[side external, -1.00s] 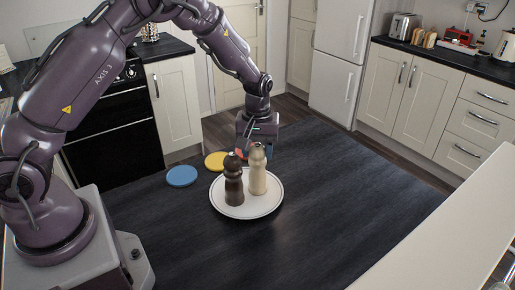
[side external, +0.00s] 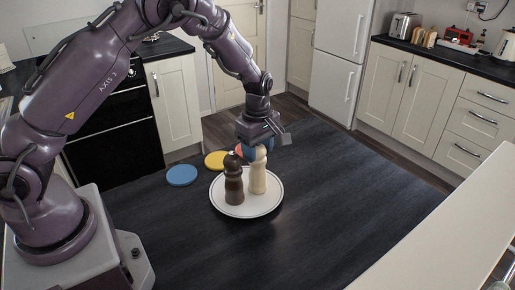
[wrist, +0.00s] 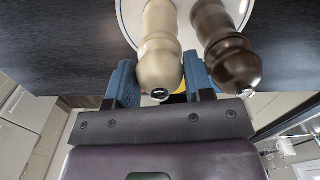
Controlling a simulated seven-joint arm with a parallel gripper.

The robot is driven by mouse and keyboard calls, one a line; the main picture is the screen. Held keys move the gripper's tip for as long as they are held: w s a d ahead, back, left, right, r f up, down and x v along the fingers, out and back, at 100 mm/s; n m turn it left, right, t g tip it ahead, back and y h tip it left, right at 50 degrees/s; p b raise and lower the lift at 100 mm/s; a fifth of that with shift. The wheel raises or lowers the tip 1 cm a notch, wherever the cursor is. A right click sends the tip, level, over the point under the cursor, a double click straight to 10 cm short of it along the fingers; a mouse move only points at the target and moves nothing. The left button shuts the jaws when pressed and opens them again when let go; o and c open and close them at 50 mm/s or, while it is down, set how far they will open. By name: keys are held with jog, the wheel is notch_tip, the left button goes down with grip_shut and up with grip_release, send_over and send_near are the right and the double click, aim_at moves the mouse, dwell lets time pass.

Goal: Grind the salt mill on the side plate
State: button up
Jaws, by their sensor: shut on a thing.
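A pale cream mill (side external: 257,180) and a dark brown mill (side external: 233,184) stand upright side by side on a white round plate (side external: 240,211) in the side external view. I take the pale one for the salt mill; no label is readable. My gripper (side external: 259,151) is over the pale mill's top from above. In the wrist view its blue fingers (wrist: 161,76) are on both sides of the pale mill's rounded head (wrist: 160,62), shut on it. The dark mill (wrist: 230,60) stands just right of the right finger there, close to it.
A blue disc (side external: 182,175) and a yellow disc (side external: 216,160) lie on the dark table (side external: 330,200), left of and behind the plate. The table to the right and in front of the plate is clear.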

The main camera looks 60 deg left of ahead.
jog(key=n, duration=0.3)
jog(key=shift+f+n, duration=0.1)
jog(key=shift+n, duration=0.2)
jog(key=n, duration=1.2)
jog(key=shift+r, duration=0.2)
jog(key=o, duration=0.7)
jog(key=shift+o, duration=0.2)
jog(key=shift+r, duration=4.05)
